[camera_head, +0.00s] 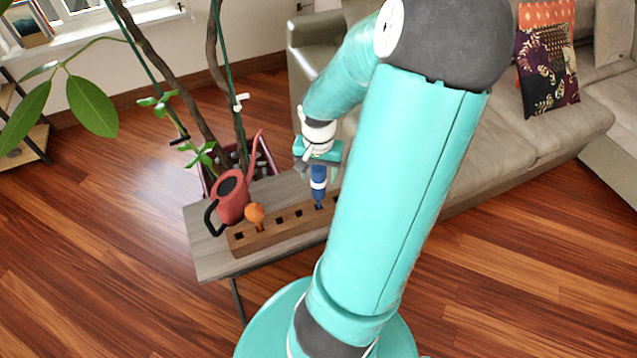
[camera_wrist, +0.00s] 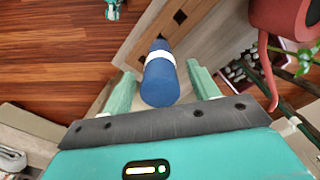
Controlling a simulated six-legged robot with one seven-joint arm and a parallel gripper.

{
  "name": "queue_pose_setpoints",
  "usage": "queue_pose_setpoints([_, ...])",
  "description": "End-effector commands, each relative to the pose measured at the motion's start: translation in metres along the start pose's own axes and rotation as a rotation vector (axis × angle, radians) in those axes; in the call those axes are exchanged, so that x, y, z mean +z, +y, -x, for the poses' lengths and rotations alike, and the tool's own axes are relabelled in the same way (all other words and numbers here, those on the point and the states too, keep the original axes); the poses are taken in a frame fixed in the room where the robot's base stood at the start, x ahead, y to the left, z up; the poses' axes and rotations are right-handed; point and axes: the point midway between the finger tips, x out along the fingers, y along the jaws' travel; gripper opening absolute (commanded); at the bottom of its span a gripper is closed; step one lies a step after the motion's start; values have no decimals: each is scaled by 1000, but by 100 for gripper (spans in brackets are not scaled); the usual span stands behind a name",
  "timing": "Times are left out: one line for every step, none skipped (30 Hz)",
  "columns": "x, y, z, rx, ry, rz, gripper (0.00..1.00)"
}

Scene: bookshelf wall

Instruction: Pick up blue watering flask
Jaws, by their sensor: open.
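The blue watering flask (camera_head: 318,184), with a white band, stands upright in a slot of the wooden rack (camera_head: 243,244) on a small grey table (camera_head: 203,264). In the wrist view the flask (camera_wrist: 160,82) lies between my two teal fingers. My gripper (camera_head: 318,168) is open and points down around the upper part of the flask. In the wrist view a gap shows between the flask and each finger of my gripper (camera_wrist: 163,92). My arm hides the right end of the rack and table.
A red watering can (camera_head: 232,196) and an orange ball-topped item (camera_head: 255,213) stand left of the flask. A potted plant (camera_head: 262,160) rises behind the table. A beige sofa (camera_head: 560,125) is at the right. The wooden floor at left is clear.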

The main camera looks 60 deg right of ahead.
Motion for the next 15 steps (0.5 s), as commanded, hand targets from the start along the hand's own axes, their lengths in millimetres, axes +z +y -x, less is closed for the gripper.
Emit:
queue_pose_setpoints([0, 0, -5, -1, -2, 1, 60])
queue_pose_setpoints([0, 0, -8, -2, -2, 1, 60])
queue_pose_setpoints([0, -1, -10, -2, 0, 0, 60])
queue_pose_setpoints([0, 0, -10, -1, 1, 0, 60])
queue_pose_setpoints([0, 0, -11, -1, 1, 0, 60])
queue_pose_setpoints([0, 0, -11, -1, 2, 0, 60])
queue_pose_setpoints([0, 0, -11, -1, 2, 0, 60])
queue_pose_setpoints([0, 0, -11, -1, 2, 0, 60])
queue_pose_setpoints([0, 0, -11, -1, 2, 0, 60])
queue_pose_setpoints([0, 0, -11, -1, 2, 0, 60])
queue_pose_setpoints([0, 0, -11, 0, 2, 0, 60])
queue_pose_setpoints([0, 0, -11, 0, 2, 0, 52])
queue_pose_setpoints([0, 0, -11, -1, 2, 0, 46])
queue_pose_setpoints([0, 0, -11, -1, 2, 0, 40])
queue_pose_setpoints([0, 0, -11, -1, 2, 0, 32])
